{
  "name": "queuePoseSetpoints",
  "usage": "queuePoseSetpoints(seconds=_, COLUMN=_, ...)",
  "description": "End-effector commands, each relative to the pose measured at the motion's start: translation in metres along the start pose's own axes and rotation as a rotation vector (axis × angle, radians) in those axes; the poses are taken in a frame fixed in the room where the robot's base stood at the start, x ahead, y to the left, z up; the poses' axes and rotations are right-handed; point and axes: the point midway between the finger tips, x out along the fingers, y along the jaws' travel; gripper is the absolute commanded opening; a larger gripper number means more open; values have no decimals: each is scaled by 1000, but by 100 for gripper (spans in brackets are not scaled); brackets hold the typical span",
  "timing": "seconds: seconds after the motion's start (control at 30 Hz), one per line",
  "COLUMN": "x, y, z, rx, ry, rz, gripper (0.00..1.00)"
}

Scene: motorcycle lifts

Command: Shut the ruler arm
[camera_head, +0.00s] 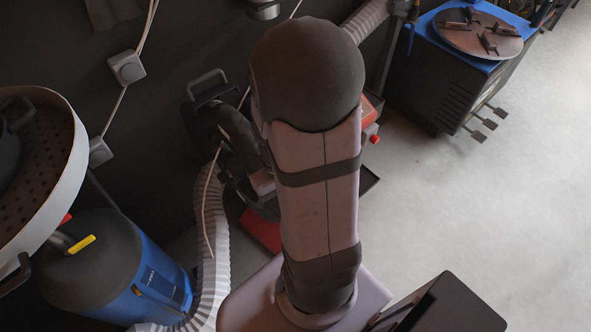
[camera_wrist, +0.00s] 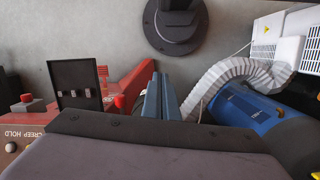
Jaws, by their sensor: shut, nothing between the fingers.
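I cannot make out the ruler arm for certain in either view. In the head view my own arm covers the middle of the red machine (camera_head: 260,230), and a dark wheel-like part (camera_head: 238,140) shows to the left of my arm. My gripper (camera_wrist: 159,98) shows in the wrist view as two blue-grey fingers close together, shut and empty. It is beside the red machine (camera_wrist: 130,83), which carries a black switch panel (camera_wrist: 78,82) and a red button (camera_wrist: 119,101). The gripper is hidden in the head view.
A blue vacuum unit (camera_head: 160,275) with a ribbed white hose (camera_head: 213,260) stands at the left. A round drum (camera_head: 70,170) is at the left edge. A blue-topped cabinet (camera_head: 440,85) with pedals stands at the upper right.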

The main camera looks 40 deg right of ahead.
Motion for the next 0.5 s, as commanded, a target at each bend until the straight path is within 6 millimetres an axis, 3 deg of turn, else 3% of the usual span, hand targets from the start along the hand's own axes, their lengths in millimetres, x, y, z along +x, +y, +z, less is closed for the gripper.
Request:
queuePoseSetpoints(seconds=0.03, x=-28, y=10, z=-1, rx=-99, ry=7, rz=16, gripper=0)
queuePoseSetpoints(seconds=0.17, x=-16, y=25, z=-23, rx=-467, ry=39, rz=78, gripper=0)
queuePoseSetpoints(seconds=0.5, x=-28, y=45, z=-62, rx=-1328, ry=67, rz=242, gripper=0)
